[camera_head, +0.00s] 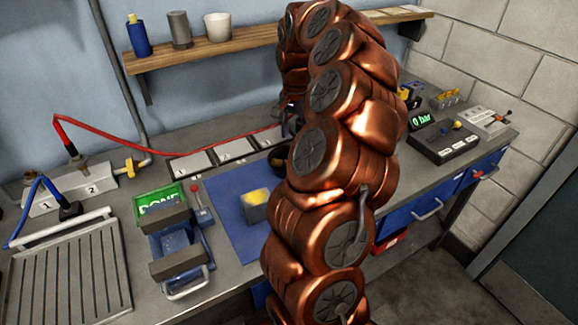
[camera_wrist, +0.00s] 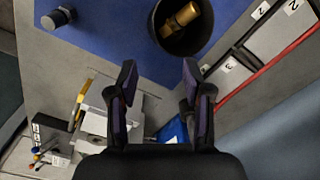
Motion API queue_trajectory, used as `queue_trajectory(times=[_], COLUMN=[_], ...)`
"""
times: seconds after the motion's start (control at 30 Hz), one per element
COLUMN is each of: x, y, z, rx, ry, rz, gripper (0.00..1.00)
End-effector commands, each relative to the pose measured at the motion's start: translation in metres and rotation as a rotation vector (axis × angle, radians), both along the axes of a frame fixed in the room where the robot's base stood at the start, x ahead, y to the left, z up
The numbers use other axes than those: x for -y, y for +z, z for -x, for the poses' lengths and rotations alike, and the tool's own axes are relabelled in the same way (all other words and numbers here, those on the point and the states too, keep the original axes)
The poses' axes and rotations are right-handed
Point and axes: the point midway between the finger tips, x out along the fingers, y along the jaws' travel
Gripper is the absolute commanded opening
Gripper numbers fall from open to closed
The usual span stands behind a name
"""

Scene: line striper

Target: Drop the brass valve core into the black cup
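The black cup (camera_wrist: 205,42) is at the top of the wrist view, at the edge of the blue mat (camera_wrist: 110,35). The brass valve core (camera_wrist: 181,20) shows within the cup's opening, lying tilted against the dark inside. My gripper (camera_wrist: 160,80) is open, with nothing between its two fingers. In the wrist view its fingertips lie just below the cup, apart from the core. In the head view, part of the black cup (camera_head: 279,157) shows beside my arm, which hides the rest; the brass core cannot be made out there.
A small dark cylinder (camera_wrist: 57,18) stands at the mat's edge. Numbered trays (camera_head: 236,147) line the back. A grey block with a yellow top (camera_head: 255,206) sits on the mat. A vise (camera_head: 178,250) and green sign (camera_head: 160,202) stand left; a shelf (camera_head: 200,52) hangs above.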

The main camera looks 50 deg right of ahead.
Motion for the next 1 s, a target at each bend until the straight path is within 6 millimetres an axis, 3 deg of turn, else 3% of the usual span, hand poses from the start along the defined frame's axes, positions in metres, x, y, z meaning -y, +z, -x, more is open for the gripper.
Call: queue_trajectory(times=[0.37, 1.0], x=[0.001, 0.0], y=[0.006, 0.098], z=[0.0, 0.0], rx=[0.001, 0.0], ry=[-0.001, -0.001], rz=[0.002, 0.001], gripper=[0.51, 0.51])
